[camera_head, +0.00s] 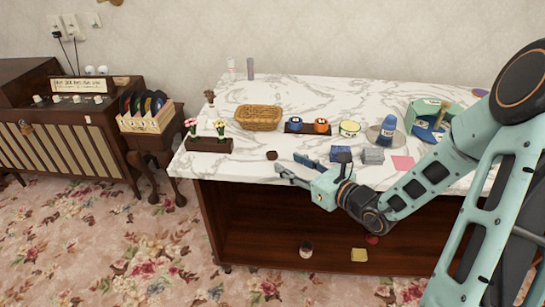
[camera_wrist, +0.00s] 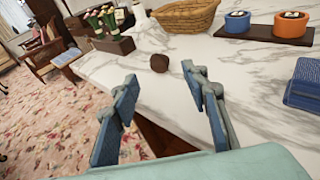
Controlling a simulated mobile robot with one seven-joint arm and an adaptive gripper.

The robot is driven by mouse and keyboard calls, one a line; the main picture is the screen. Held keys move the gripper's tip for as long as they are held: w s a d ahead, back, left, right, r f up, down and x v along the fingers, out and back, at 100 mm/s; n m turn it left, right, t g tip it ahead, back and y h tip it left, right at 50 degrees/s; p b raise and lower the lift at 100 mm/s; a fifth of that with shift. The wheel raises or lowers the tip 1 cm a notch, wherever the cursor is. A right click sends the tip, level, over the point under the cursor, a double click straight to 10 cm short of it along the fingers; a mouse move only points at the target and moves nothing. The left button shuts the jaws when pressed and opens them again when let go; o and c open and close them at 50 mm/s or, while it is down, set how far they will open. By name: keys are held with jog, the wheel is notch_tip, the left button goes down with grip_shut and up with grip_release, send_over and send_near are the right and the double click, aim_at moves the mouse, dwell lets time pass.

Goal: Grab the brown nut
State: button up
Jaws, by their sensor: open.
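The brown nut (camera_head: 272,155) is a small dark brown lump on the white marble tabletop near its front edge. It also shows in the wrist view (camera_wrist: 159,63), beyond my fingers and roughly in line with the gap between them. My gripper (camera_head: 294,165) is open and empty. In the wrist view its two blue-padded fingers (camera_wrist: 160,90) stand apart, with the nut past their tips and not touched. In the head view the gripper is just right of the nut, over the counter's front edge.
A wicker basket (camera_head: 259,117) stands behind the nut. A brown planter with flowers (camera_head: 209,145) is to its left. A blue box (camera_head: 341,154) and a grey box (camera_head: 373,156) are to the right. The marble around the nut is clear.

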aim_at(275, 156)
jog(key=b+x, duration=0.1)
jog(key=x, duration=0.7)
jog(key=shift+w+a+f, duration=0.1)
jog(key=shift+w+a, duration=0.1)
jog(key=shift+a, duration=0.05)
jog(key=c, duration=0.9)
